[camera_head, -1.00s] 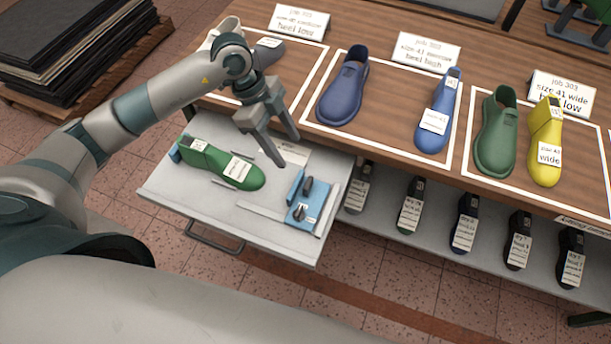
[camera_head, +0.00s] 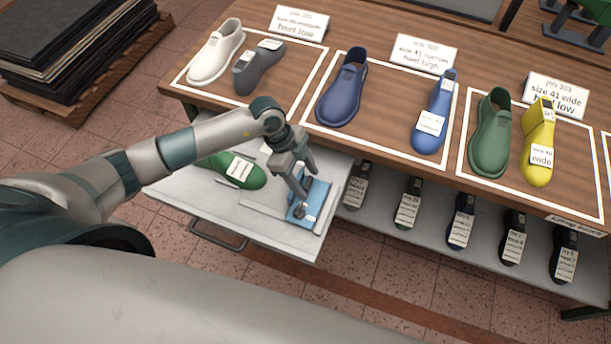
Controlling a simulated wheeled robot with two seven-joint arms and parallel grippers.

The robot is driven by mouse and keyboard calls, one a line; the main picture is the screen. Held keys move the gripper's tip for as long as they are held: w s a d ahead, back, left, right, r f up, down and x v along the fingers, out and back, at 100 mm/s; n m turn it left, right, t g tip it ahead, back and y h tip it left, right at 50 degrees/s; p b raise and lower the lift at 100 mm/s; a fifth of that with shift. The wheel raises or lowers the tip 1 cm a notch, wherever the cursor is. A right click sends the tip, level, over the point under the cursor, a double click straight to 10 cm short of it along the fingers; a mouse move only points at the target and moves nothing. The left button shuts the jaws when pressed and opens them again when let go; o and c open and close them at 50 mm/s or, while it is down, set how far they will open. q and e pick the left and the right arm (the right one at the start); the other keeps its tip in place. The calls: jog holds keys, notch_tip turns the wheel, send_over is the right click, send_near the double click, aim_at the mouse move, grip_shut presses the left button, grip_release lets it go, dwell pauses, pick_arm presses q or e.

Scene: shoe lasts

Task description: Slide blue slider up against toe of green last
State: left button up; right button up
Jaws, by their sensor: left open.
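The green last (camera_head: 240,172) lies in the open drawer (camera_head: 190,205) with its toe to the right. My left arm covers its heel end. The blue slider (camera_head: 318,207) sits in the drawer to the right of the toe, with a clear gap between them. It carries a dark upright handle and a small knob (camera_head: 300,210). My left gripper (camera_head: 307,202) is open, pointing down over the slider, its fingers at the handle. I cannot tell whether they touch it. My right gripper is not in view.
The table above the drawer holds a white shoe (camera_head: 215,55), a grey last (camera_head: 258,68), blue, green and yellow pieces in white-outlined areas, and label cards. Several dark lasts (camera_head: 462,220) stand on the shelf right of the drawer. A stack of sheets (camera_head: 70,40) lies at the far left.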

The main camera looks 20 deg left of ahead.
pick_arm(q)
grip_shut()
jog(key=a, duration=0.8)
jog(key=shift+w+a, duration=0.2)
jog(key=shift+a, duration=0.2)
grip_release()
